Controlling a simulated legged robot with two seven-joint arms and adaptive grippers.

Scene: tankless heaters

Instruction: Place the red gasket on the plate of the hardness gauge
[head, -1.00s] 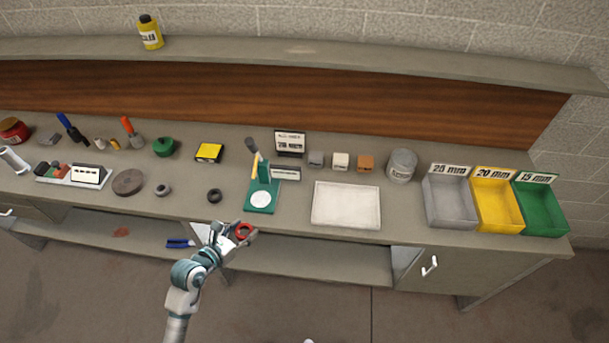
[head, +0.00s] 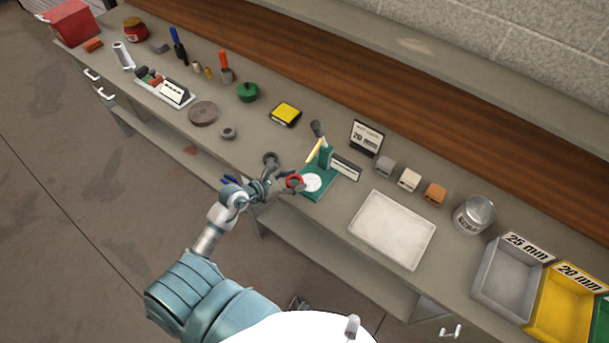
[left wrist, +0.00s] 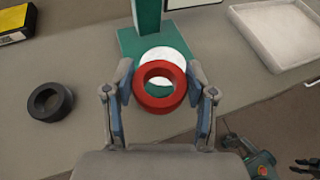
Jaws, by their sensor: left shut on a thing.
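The red gasket (head: 294,181) is a thick ring held between the fingertips of my left gripper (head: 282,185). In the left wrist view the gasket (left wrist: 160,87) sits between both fingers, its hole facing the camera. The hardness gauge (head: 325,160) is a green stand with a round white plate (head: 311,183). In the left wrist view the gasket covers the near part of the white plate (left wrist: 172,57); the height between them is hard to tell. In the head view the gasket is just left of the plate. My right gripper is not clearly seen in the head view.
A dark ring (left wrist: 50,102) lies left of the gripper. A white tray (head: 392,230) stands right of the gauge, with small blocks (head: 409,179) behind it. Grey (head: 510,280) and yellow (head: 563,306) bins are at the right.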

